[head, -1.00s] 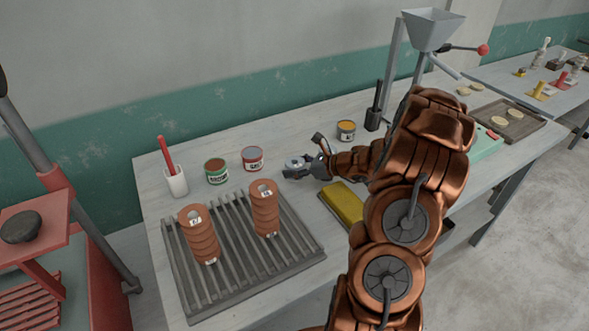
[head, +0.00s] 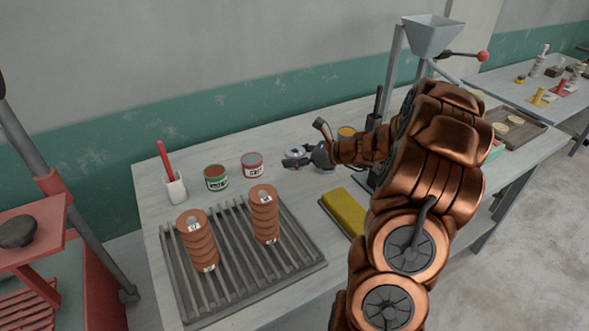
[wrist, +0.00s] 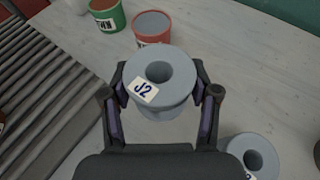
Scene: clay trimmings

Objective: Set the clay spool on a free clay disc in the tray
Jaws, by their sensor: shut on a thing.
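The clay spool (wrist: 158,82) is grey with a hole through its middle and a white "J2" label. My gripper (wrist: 163,92) is shut on it, one finger at each side, in the wrist view. In the head view my gripper (head: 293,161) is behind the cans' right side, with the spool (head: 292,153) partly hidden by the fingers. The tray (head: 537,137) is brown and lies at the far right behind my arm. Pale clay discs (head: 516,120) show in it; its left part is hidden by my arm.
A second grey spool (wrist: 257,150) stands at lower right in the wrist view. A green can (head: 216,184), a red can (head: 253,170), a ribbed rack (head: 232,272) with two brown ribbed stacks and a yellow block (head: 344,212) are nearby. A hopper stand (head: 432,38) rises at the back.

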